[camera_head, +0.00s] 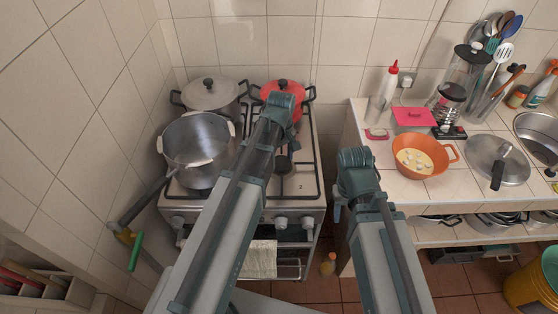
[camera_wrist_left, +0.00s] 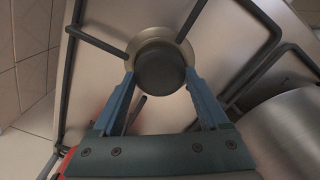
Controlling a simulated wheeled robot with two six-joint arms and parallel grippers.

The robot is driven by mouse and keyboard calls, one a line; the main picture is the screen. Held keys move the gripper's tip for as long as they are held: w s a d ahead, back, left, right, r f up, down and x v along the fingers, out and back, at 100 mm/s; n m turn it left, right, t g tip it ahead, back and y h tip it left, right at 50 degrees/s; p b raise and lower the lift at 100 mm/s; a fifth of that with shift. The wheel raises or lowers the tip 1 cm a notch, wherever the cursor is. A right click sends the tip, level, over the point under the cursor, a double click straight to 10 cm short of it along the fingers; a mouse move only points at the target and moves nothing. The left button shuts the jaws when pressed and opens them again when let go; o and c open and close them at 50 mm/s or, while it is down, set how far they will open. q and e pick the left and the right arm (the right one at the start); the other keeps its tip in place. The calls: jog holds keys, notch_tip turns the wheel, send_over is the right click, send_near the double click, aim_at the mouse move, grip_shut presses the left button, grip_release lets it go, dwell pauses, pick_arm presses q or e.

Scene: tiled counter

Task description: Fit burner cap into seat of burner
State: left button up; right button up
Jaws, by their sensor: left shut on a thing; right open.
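The burner cap (camera_wrist_left: 160,72) is a dark round disc in the left wrist view. My left gripper (camera_wrist_left: 161,78) is shut on it, with one blue finger at each side. The burner's brass-coloured seat (camera_wrist_left: 152,37) shows as a ring behind the cap, mostly on its far side. The cap overlaps the ring and looks off-centre; I cannot tell whether they touch. In the head view, the dark burner area (camera_head: 283,165) is at the right front of the stove, partly hidden by my left arm. My right gripper (camera_head: 338,208) is open and empty beside the stove's right edge.
A large steel pot (camera_head: 198,150), a lidded pot (camera_head: 211,94) and a red pot (camera_head: 284,88) stand on the stove. Black grate bars (camera_wrist_left: 98,42) surround the burner. The right counter holds an orange bowl (camera_head: 424,155) and a pan lid (camera_head: 498,158).

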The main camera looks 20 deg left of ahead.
pick_arm(q)
jog(key=shift+d+r, duration=0.1)
jog(key=shift+f+b, duration=0.5)
jog(key=shift+f, duration=0.15)
jog(key=shift+s, duration=0.1)
jog(key=o, duration=1.4)
jog(key=shift+c, duration=0.2)
jog(key=shift+o, duration=0.4)
jog(key=shift+s, duration=0.2)
